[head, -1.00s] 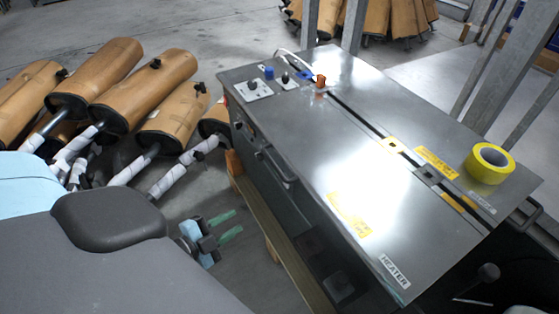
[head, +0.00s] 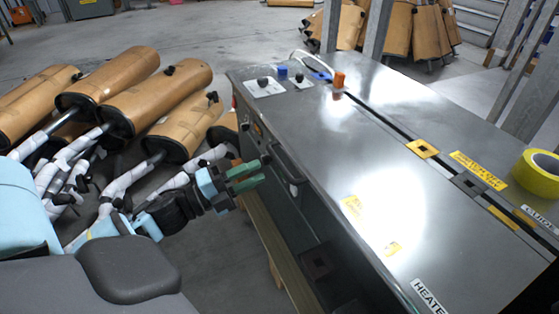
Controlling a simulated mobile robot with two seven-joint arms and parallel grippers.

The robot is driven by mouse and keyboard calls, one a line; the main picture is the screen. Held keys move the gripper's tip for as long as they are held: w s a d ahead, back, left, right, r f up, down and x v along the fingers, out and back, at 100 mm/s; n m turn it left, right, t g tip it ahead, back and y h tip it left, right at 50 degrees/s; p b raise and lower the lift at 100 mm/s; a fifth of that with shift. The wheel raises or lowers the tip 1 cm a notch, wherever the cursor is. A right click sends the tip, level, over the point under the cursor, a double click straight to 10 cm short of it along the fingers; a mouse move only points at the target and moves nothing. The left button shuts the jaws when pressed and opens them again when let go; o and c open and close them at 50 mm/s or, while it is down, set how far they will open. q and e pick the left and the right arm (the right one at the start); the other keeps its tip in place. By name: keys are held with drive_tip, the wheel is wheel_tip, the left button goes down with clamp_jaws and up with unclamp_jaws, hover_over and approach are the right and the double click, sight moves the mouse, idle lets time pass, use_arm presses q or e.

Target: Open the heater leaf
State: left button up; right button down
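The heater leaf (head: 340,150) is the near grey metal panel of the cabinet top, with a HEATER label (head: 428,296) at its lower right corner. It lies flat, level with the far panel, and a dark slot runs between them. A dark bar handle (head: 287,165) sits on the cabinet's left side, just below the leaf's edge. My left gripper (head: 252,177) has green fingers with a gap between them. It is empty and just left of the handle, seemingly apart from it. My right gripper is not in view.
A yellow tape roll (head: 538,173) lies on the far panel at the right. Knobs (head: 264,85) and an orange block (head: 339,79) stand at the back end of the top. Several brown mufflers (head: 155,98) with wrapped pipes lie on the left. Metal posts (head: 377,28) rise behind the cabinet.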

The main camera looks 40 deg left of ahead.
sight(279, 160)
use_arm(q)
drive_tip(key=shift+b+x, duration=0.5)
drive_tip(key=shift+x, duration=3)
clamp_jaws()
